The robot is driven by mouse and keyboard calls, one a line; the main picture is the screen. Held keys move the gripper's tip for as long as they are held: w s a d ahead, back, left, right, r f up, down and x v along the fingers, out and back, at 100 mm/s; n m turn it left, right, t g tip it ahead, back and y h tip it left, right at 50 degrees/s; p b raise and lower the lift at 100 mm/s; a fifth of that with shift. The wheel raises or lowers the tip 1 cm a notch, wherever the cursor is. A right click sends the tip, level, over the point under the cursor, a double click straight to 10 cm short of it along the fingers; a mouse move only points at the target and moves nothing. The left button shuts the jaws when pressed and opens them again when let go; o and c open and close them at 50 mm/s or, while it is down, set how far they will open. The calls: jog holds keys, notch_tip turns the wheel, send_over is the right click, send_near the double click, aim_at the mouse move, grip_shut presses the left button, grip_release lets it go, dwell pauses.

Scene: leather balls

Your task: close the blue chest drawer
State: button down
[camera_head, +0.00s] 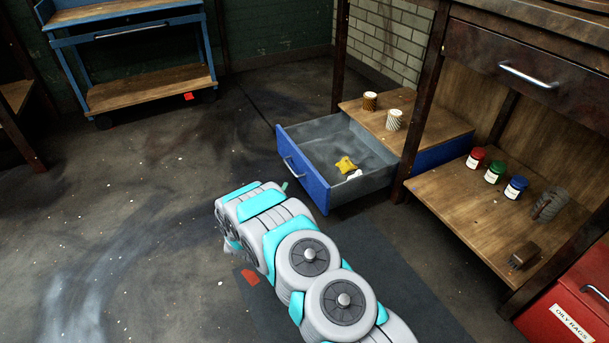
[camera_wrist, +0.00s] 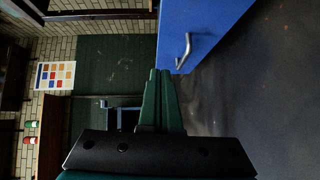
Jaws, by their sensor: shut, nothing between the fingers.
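The blue chest drawer (camera_head: 303,171) is pulled out of the low chest (camera_head: 441,152), with its blue front facing left and a silver handle (camera_head: 294,169) on it. Inside the grey drawer lie a yellow item (camera_head: 346,164) and a small white item. My gripper (camera_head: 285,187) is at the end of my arm, just left of the drawer front and low down, mostly hidden by my arm. In the wrist view my gripper (camera_wrist: 159,75) has its green fingers together, empty, with the blue drawer front (camera_wrist: 200,20) and its handle (camera_wrist: 184,50) close beside the fingertips. I cannot tell whether they touch.
Two spools (camera_head: 394,120) stand on the chest top. The workbench shelf (camera_head: 460,200) at right holds several small jars. A red bin (camera_head: 570,310) is at lower right. A blue cart (camera_head: 150,88) stands at back left. The floor left of the drawer is clear.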

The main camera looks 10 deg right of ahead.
jog(key=f, duration=0.1)
jog(key=b, duration=0.1)
send_near(308, 166)
jog(key=w, duration=0.5)
jog(key=shift+w+d+f+n+t+h, duration=0.1)
jog(key=shift+d+f+n+t+h, duration=0.05)
jog(key=shift+d, duration=0.45)
jog(key=shift+w+d+f+n+t+h, duration=0.1)
jog(key=shift+d+n+t+h, duration=0.05)
jog(key=shift+d, duration=0.45)
